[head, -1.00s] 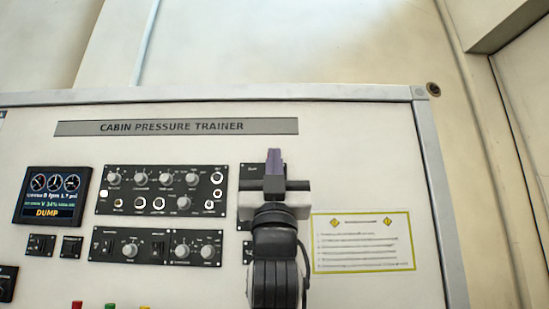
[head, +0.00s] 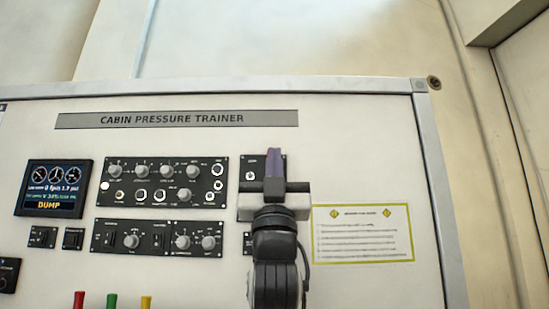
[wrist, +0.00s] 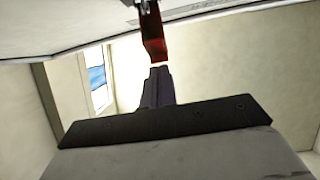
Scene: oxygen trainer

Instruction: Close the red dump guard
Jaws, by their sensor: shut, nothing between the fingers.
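The red dump guard (wrist: 154,38) shows in the wrist view at the top centre. It is a narrow dark-red flap standing out from the white panel, its free end toward my fingertips. My gripper (wrist: 158,76) is shut and empty, its purple-grey fingers together just below the guard's end. Any gap is very small, and I cannot tell whether they touch. In the head view my gripper (head: 274,165) covers most of the small black dump plate (head: 249,163), and the guard is hidden behind it. The screen (head: 54,188) reads DUMP in yellow.
The Cabin Pressure Trainer panel (head: 345,150) fills the lower view. Black knob plates (head: 163,181) lie left of my gripper, and a yellow-edged notice (head: 363,234) lies to its right. Red, green and yellow levers (head: 111,301) show at the bottom.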

